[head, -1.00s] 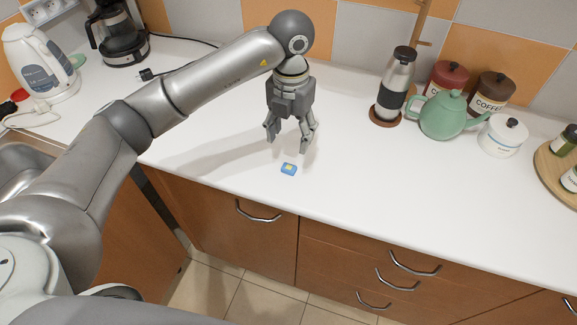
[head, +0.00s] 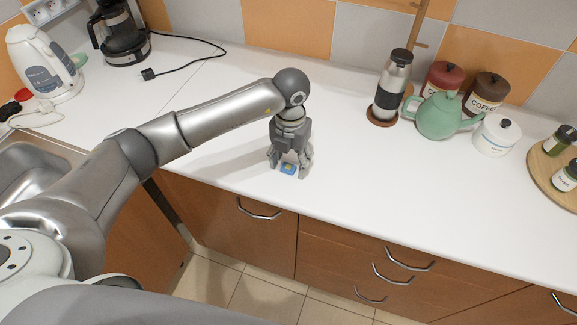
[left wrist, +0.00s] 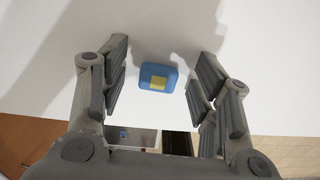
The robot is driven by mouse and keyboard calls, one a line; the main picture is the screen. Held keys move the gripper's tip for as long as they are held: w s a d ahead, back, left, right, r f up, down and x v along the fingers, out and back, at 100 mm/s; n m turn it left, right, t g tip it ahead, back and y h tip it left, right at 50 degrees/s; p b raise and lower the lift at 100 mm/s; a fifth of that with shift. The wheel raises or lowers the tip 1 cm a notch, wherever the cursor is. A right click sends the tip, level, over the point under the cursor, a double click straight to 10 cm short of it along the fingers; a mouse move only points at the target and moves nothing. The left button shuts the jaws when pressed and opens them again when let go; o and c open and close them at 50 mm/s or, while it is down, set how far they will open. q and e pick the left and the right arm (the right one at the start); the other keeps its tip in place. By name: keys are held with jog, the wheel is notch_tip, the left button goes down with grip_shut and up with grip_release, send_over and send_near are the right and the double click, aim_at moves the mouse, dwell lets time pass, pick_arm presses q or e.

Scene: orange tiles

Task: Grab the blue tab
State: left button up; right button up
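The blue tab (head: 288,169), a small flat blue block with a yellow patch on top, lies on the white counter near its front edge. In the left wrist view the tab (left wrist: 158,77) lies between my left gripper's fingers, with clear space on both sides. My left gripper (head: 290,172) is low over the counter, open, with its fingers either side of the tab and not visibly touching it. My right gripper is not in view.
The white counter (head: 400,200) is clear around the tab. A steel flask (head: 391,88), green teapot (head: 441,117), white sugar pot (head: 497,136) and canisters stand at the back right. A coffee maker (head: 122,35) and kettle (head: 42,65) stand at the left.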

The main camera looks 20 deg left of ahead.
pick_arm(q)
jog(key=c, duration=0.7)
jog(key=shift+c, duration=0.2)
jog(key=shift+r, duration=0.15)
